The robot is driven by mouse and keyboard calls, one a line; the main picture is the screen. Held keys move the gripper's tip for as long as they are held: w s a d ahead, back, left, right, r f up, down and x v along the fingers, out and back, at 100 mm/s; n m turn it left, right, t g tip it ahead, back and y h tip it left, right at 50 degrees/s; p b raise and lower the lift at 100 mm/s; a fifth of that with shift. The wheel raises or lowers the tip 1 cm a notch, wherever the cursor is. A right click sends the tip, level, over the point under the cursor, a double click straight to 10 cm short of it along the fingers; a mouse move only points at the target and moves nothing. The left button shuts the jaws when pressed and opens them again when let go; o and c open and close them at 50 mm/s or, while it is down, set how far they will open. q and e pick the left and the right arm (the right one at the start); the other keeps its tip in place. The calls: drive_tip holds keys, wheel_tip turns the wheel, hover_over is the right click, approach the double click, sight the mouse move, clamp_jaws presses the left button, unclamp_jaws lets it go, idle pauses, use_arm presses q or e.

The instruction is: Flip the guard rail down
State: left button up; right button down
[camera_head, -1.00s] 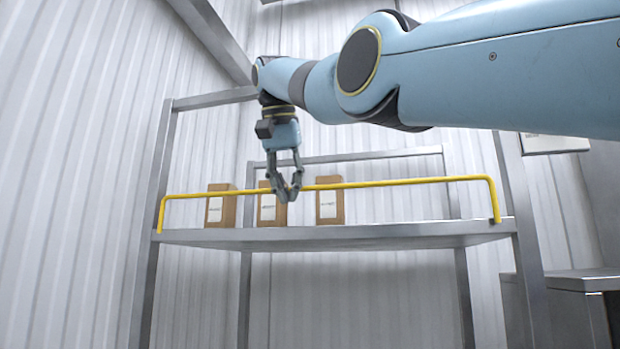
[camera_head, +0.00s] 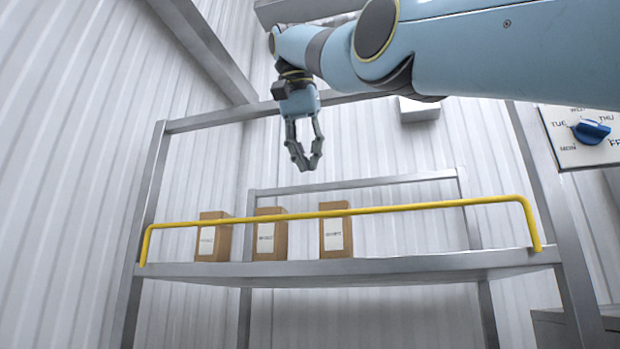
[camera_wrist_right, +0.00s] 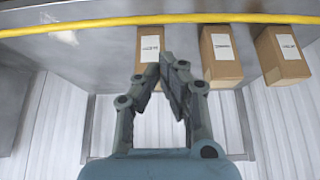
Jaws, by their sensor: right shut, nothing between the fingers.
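The yellow guard rail (camera_head: 385,208) stands raised along the front of the metal shelf (camera_head: 420,265), in front of the boxes. It also runs across the top of the right wrist view (camera_wrist_right: 200,19). My right gripper (camera_head: 306,167) is shut and empty. In the head view it hangs above the rail, apart from it. In the right wrist view its fingertips (camera_wrist_right: 167,60) show in front of the shelf and one box. My left gripper is not in view.
Three brown labelled boxes stand on the shelf: left (camera_head: 214,238), middle (camera_head: 270,236) and right (camera_head: 337,234). Metal posts frame the shelf. A panel with a blue dial (camera_head: 590,132) and day names is at the right. The air around the gripper is clear.

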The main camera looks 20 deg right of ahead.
sight(306, 216)
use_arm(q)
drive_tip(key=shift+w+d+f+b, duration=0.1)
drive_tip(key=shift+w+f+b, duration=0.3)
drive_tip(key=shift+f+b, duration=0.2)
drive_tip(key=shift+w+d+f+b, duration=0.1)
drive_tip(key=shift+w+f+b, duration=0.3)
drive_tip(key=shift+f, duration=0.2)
use_arm(e)
drive_tip(key=x, duration=0.8)
drive_tip(key=shift+f, duration=0.3)
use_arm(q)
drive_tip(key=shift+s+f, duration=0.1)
use_arm(e)
drive_tip(key=shift+w+d+f, duration=0.1)
drive_tip(key=shift+w+d, duration=0.05)
